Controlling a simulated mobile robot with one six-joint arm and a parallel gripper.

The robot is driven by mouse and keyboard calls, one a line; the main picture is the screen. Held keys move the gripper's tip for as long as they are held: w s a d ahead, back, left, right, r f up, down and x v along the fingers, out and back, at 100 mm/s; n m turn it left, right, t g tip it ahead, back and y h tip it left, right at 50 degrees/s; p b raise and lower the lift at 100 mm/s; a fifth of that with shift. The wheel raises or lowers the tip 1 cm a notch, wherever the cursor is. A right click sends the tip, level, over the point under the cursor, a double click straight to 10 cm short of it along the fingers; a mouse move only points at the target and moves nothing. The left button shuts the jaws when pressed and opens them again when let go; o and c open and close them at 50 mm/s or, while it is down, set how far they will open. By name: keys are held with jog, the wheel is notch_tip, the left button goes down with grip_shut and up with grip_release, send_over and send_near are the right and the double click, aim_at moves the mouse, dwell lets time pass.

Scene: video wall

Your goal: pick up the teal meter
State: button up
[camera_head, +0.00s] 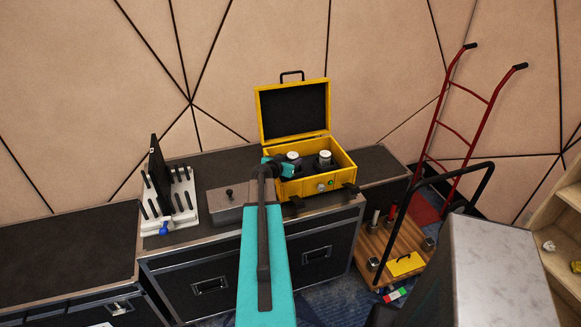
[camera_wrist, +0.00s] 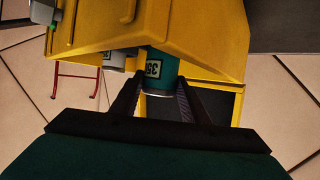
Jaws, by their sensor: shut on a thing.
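The teal meter (camera_wrist: 163,60) shows in the wrist view, with a pale label reading 35 and a light metal end. My gripper (camera_wrist: 158,80) is shut on it, one dark finger on each side. In the head view my gripper (camera_head: 285,167) is at the left side of the open yellow case (camera_head: 340,178). A pale round top (camera_head: 293,156) shows just beyond it, probably the meter's end; the rest is hidden there. I cannot tell whether the meter is clear of the case floor.
A second pale-topped cylinder (camera_head: 325,157) stands in the case, to the right. A grey box (camera_head: 228,204) with a knob and a white rack (camera_head: 170,200) stand left on the black flight case (camera_head: 232,265). A red hand truck (camera_head: 437,130) and a wooden cart (camera_head: 384,246) stand right.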

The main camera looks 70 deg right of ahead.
jog(key=shift+r+b, duration=0.8)
jog(key=shift+r, duration=2.8)
